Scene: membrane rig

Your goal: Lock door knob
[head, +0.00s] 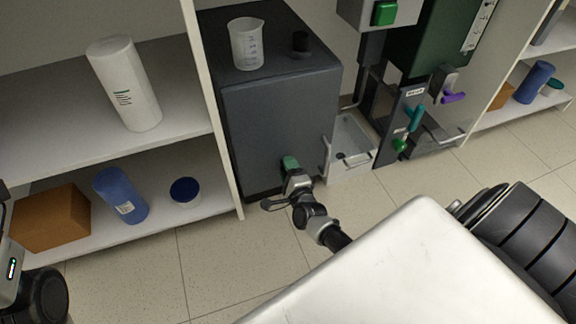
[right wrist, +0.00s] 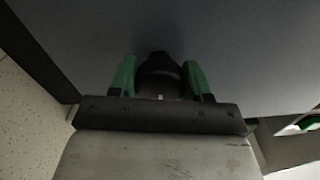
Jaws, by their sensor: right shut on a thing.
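The dark grey cabinet (head: 275,120) stands on the floor, its front door face toward me. My right gripper (head: 291,163) is at the lower right part of that face, and its arm hides the door knob in the head view. In the right wrist view the black round door knob (right wrist: 160,72) sits between the two green fingers of the right gripper (right wrist: 161,80), which is shut on it. The door looks closed. How far the knob is turned cannot be told. My left gripper is not in view; only part of my left arm shows at the left edge.
A clear beaker (head: 246,45) and a small black item (head: 300,43) stand on the cabinet. Right of it is a rig with a clear tray (head: 352,150), a teal handle (head: 415,117) and a purple handle (head: 453,97). Left shelves hold a white bottle (head: 124,85) and a box (head: 50,218).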

